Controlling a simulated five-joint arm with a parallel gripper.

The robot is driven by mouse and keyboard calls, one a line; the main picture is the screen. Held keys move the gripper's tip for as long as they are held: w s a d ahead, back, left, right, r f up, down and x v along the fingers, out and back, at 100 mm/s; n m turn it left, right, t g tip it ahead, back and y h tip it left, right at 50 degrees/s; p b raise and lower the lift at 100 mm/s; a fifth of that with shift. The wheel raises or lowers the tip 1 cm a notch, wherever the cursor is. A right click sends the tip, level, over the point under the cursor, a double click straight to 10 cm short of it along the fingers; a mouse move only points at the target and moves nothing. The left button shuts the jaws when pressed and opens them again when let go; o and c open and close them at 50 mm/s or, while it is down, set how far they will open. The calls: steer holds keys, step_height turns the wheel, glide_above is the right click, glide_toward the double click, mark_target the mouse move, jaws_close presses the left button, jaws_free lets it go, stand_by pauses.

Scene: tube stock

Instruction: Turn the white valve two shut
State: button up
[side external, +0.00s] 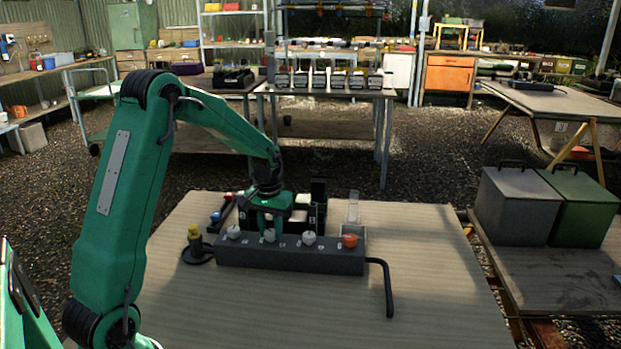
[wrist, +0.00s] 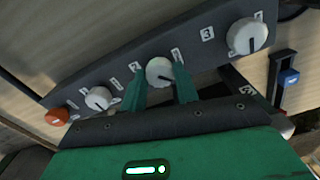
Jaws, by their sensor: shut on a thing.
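A dark grey valve block (side external: 290,256) lies on the table with three white knobs and an orange knob (side external: 349,241) in a row. My gripper (side external: 268,223) is down over the middle white knob (side external: 269,236). In the wrist view my green fingers (wrist: 159,76) are shut on this knob (wrist: 159,70), one on each side. A label that looks like 2 is beside it; its dark pointer line is partly visible, toward the lower right. The other white knobs stand on either side, one (wrist: 247,36) beside a label 3, the other (wrist: 98,98) beside the orange knob.
A yellow-topped post (side external: 194,236) stands at the block's left end, and a bent black pipe (side external: 387,285) leaves its right end. A blue-topped part (wrist: 290,77) and a clear upright piece (side external: 352,212) are close by. The front table is clear.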

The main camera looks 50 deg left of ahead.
mark_target(271, 232)
steer(key=m, duration=0.4)
steer(key=shift+m, duration=2.3)
steer(key=o, duration=1)
steer(key=shift+c, duration=0.2)
steer(key=shift+r, duration=3.95)
